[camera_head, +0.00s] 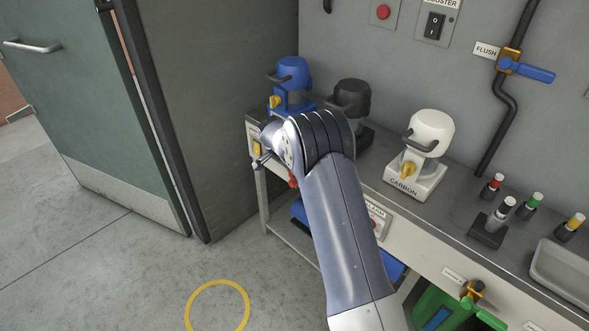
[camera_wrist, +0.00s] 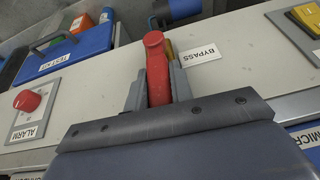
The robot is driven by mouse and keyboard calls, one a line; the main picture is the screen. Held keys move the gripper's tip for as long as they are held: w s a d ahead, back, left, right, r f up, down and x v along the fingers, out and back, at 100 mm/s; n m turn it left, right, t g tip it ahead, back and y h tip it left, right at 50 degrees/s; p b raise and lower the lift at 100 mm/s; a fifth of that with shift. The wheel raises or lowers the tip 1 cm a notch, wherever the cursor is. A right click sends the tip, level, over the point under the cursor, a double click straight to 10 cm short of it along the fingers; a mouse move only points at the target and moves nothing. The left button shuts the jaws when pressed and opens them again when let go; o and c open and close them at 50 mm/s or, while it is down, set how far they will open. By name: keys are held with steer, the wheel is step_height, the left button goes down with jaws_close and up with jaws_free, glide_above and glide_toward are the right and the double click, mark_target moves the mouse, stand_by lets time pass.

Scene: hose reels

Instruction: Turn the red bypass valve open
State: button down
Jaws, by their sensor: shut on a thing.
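The red bypass valve handle (camera_wrist: 156,62) stands between the two grey fingers of my gripper (camera_wrist: 157,88) in the wrist view. The fingers are shut on it from both sides. The handle points up in that picture, across the pale panel, beside the white BYPASS label (camera_wrist: 198,54). A bit of brass shows behind it. In the head view only a small red part of the handle (camera_head: 293,182) shows beside my arm, at the bench front. My fingers are largely hidden there.
A red ALARM button (camera_wrist: 27,101) is left of the valve in the wrist view, and a yellow switch (camera_wrist: 305,18) is right. A blue TEST KIT case (camera_wrist: 68,52) lies beyond. Blue, black and white CARBON (camera_head: 430,132) housings stand on the bench. Open floor lies left.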

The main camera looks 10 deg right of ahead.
steer(key=shift+w, duration=0.15)
stand_by(0.4)
steer(key=c, duration=1.2)
jaws_free()
steer(key=shift+g, duration=0.3)
steer(key=shift+c, duration=0.2)
steer(key=v, duration=1)
steer(key=shift+a+r+p, duration=0.25)
steer(key=shift+r+p, duration=0.05)
